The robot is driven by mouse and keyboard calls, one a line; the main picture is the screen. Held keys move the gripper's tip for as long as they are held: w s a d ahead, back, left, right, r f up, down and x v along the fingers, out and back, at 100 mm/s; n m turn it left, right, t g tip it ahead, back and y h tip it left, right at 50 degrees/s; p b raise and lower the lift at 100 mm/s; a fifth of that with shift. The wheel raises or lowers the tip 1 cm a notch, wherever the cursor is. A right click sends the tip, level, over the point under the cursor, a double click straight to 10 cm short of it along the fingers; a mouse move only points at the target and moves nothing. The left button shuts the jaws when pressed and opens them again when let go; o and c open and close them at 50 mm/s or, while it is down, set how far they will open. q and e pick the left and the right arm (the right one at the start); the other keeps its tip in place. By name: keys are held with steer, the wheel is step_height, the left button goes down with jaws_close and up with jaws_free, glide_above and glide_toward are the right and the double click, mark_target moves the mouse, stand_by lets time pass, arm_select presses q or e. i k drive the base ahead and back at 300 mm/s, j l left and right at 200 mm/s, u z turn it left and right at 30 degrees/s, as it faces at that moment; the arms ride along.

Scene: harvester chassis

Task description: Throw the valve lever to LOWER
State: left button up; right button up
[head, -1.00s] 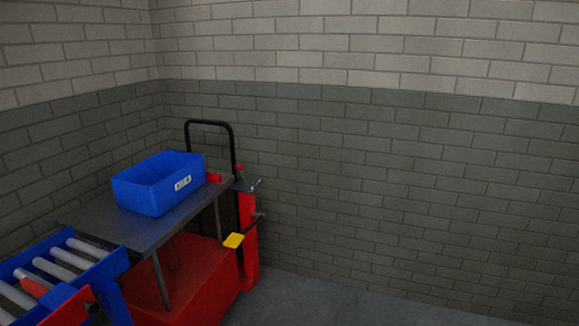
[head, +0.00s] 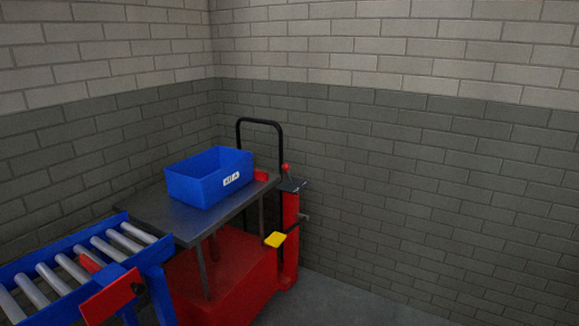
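A red post (head: 290,238) stands at the right end of a red wheeled chassis. On its top is a dark plate (head: 292,185) with a small lever that has a red knob (head: 286,167); this looks like the valve lever, but its markings are too small to read. A yellow pedal (head: 275,239) sticks out low in front of the post. Neither of my grippers shows in the head view.
A blue bin (head: 208,180) with a white label stands on the dark table top (head: 140,208) over the red chassis (head: 240,275). A blue roller conveyor (head: 85,262) is at the lower left. A black handle frame (head: 260,122) rises behind. Brick walls close the corner; grey floor (head: 340,305) is free at the right.

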mark_target(286, 166)
steer(key=i+l+u, duration=0.35)
steer(key=i+l, duration=0.25)
steer(key=i, duration=0.3)
steer(key=i+l+u, duration=0.35)
steer(key=i+l, duration=0.5)
steer(key=i+j, duration=0.25)
steer(key=i, duration=0.25)
